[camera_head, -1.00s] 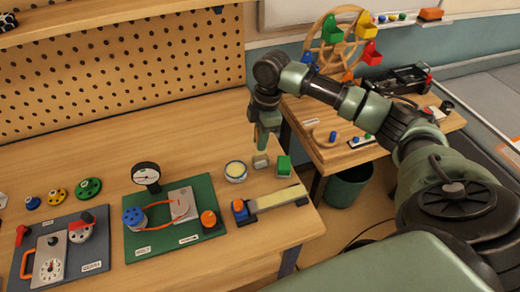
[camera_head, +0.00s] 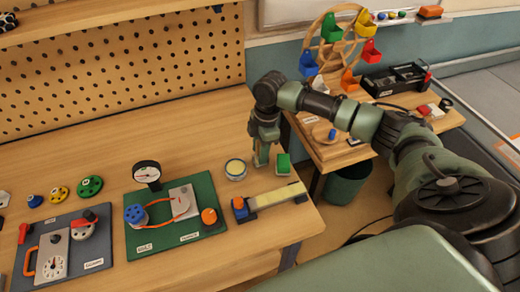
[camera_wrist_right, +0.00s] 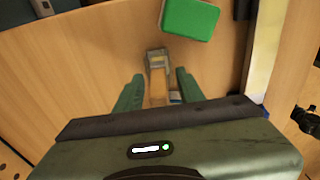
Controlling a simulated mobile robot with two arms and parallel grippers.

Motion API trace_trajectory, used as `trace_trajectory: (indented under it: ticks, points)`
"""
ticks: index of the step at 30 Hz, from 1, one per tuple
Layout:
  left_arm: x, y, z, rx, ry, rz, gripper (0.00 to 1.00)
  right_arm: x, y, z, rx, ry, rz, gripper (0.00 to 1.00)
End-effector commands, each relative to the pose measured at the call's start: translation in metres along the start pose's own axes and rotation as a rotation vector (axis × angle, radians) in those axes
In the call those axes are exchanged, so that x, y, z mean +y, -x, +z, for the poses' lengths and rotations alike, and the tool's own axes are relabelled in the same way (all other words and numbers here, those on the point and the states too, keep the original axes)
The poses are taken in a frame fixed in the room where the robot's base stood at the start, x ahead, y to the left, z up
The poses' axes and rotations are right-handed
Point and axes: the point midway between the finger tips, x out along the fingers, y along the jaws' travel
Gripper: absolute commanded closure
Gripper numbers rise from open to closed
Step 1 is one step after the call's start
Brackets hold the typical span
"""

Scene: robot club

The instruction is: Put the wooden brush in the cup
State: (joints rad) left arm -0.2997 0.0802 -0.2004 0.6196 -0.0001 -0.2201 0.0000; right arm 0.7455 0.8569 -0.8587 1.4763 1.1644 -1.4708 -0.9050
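A small item with a grey end and a wooden-coloured body, which looks like the wooden brush (camera_wrist_right: 157,82), stands between my right fingers in the right wrist view. My right gripper (camera_wrist_right: 158,78) is open around it, with a gap on each side. In the head view my right gripper (camera_head: 262,160) points down at the table near its right end, and mostly hides the item. A small round container with a pale yellow inside, possibly the cup (camera_head: 236,169), stands just left of the gripper. My left gripper is not in view.
A green block (camera_head: 283,164) lies close right of the gripper; it also shows in the wrist view (camera_wrist_right: 190,18). A pale strip with a blue end (camera_head: 270,200) lies in front. A green board with a gauge (camera_head: 178,222) is left. The table behind the gripper is clear.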

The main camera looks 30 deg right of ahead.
Motion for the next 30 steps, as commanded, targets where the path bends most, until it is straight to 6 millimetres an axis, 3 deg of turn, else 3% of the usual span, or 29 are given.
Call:
trace_trajectory:
  ticks: [11,16,24,30]
  points:
    - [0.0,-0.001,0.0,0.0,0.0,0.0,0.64,0.0,0.005,0.0,0.0,0.0,0.0,0.62]
    - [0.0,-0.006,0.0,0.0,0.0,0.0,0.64,0.001,0.03,0.0,0.0,0.002,0.004,0.62]
    - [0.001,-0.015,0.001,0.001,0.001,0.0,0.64,0.001,0.089,-0.001,0.001,0.001,0.004,0.62]
    - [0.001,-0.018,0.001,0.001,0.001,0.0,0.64,0.001,0.116,-0.001,0.0,-0.001,0.001,0.62]
